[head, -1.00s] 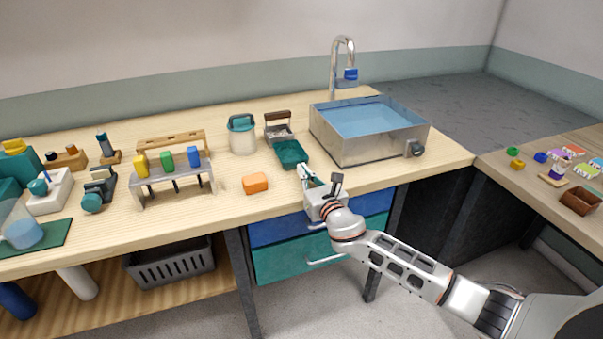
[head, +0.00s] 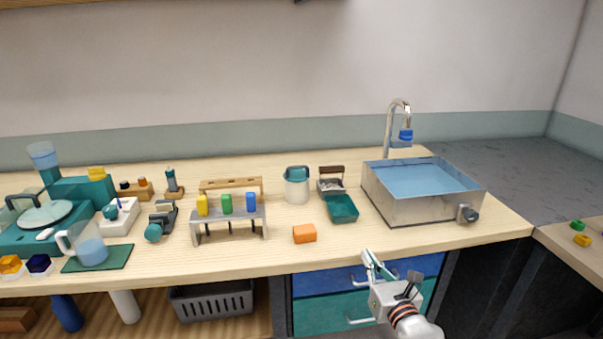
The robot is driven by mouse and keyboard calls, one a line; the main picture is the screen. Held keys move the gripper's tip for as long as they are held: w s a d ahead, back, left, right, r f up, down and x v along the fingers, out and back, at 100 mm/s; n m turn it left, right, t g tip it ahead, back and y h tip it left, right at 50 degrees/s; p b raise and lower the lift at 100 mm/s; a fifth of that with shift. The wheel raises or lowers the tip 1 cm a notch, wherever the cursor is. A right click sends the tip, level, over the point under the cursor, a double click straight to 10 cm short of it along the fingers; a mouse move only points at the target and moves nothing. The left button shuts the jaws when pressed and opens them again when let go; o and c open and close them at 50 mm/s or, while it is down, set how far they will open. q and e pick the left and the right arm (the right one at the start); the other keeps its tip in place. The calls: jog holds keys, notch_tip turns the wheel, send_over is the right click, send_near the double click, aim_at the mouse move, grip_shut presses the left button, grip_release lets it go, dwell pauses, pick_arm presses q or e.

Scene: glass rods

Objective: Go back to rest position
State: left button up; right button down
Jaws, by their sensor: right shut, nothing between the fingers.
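Only the gripper and wrist show; the rest of the arm is out of the frame. My left gripper is not in view. On the table (head: 290,256) stands a grey rack (head: 228,214) with yellow, green and blue capped rods.
An orange block (head: 304,233) lies near the front edge, and a teal tray (head: 342,209) sits behind it. A steel basin (head: 415,208) with water stands at the right. A jug (head: 90,247) stands on a green mat at the left. The front strip of table is mostly clear.

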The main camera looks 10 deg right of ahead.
jog(key=s+a+f+m+g, duration=0.2)
jog(key=s+f+m, duration=0.4)
jog(key=f+m, duration=0.15)
jog(key=s+a+f+m+g, duration=0.2)
jog(key=s+a+f+m, duration=0.1)
jog(key=s+f+m, duration=0.4)
jog(key=s+f+m+g, duration=0.1)
jog(key=s+f+m, duration=0.4)
jog(key=s+m, duration=0.3)
jog(key=s+f+m+g+y, duration=0.1)
jog(key=s+f+m+g, duration=0.1)
jog(key=s+f+m, duration=0.3)
jog(key=s+m, duration=0.4)
jog(key=s, duration=0.1)
jog(key=shift+a, duration=0.15)
jog(key=shift+f, duration=0.1)
